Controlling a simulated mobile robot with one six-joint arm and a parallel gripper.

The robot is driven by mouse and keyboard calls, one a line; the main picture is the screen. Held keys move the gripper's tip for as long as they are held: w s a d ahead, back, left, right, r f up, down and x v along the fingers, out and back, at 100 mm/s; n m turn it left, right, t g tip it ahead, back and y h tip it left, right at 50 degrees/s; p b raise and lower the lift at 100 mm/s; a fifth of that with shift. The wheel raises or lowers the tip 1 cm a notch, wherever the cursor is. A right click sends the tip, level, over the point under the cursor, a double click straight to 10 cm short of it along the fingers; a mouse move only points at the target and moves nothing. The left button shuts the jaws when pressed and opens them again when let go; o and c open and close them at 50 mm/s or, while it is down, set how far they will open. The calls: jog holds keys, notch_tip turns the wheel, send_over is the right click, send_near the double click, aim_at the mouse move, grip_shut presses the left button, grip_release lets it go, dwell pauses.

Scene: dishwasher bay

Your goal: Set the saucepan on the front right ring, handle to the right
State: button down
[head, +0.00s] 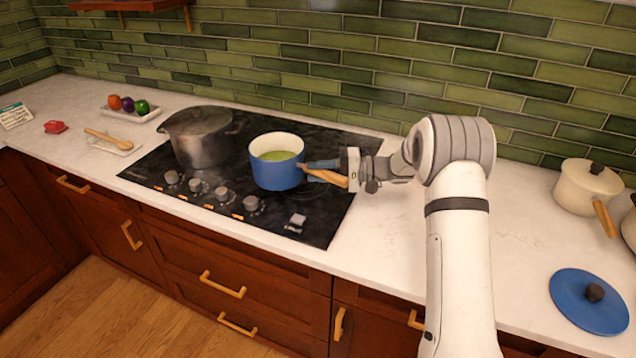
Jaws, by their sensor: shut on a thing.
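A blue saucepan (277,174) with a cream inside and green contents is at the right part of the black hob (150,172). It looks upright. Its wooden handle (329,178) points to the right. My gripper (322,171) reaches in from the right and is shut on the handle. I cannot tell whether the pan's base touches the glass. The ring under the pan is hidden by it.
A large lidded grey pot (200,137) stands left of the saucepan. Several knobs (221,193) line the hob's front. A blue lid (589,300) and a cream lidded pan (584,187) are on the right counter. A white tray (132,111) with small fruit stands back left.

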jog(key=shift+s+f, duration=0.1)
jog(key=shift+f, duration=1.85)
jog(key=c, duration=1.2)
grip_release()
jog(key=shift+f, duration=0.1)
